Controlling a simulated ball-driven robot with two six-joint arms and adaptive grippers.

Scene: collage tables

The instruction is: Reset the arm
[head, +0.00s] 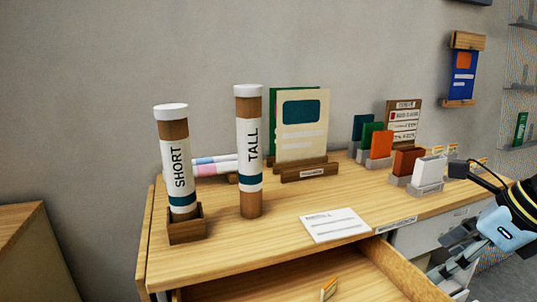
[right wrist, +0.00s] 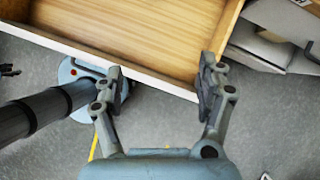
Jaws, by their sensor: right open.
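My right gripper (head: 455,275) shows at the lower right of the head view, beside the open drawer's right corner. In the right wrist view its two fingers (right wrist: 158,90) are spread apart with nothing between them, at the front edge of the open drawer (right wrist: 130,45). My left gripper is in neither view. A tube labelled SHORT (head: 179,165) stands in a small wooden holder (head: 187,229) on the table's left side. A tube labelled TALL (head: 249,150) stands upright on the tabletop to its right, with no holder seen around it.
A white card (head: 334,225) lies near the front edge. Framed cards (head: 302,125), coloured folders (head: 380,145) and small boxes (head: 429,172) stand behind. Grey floor lies below the drawer.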

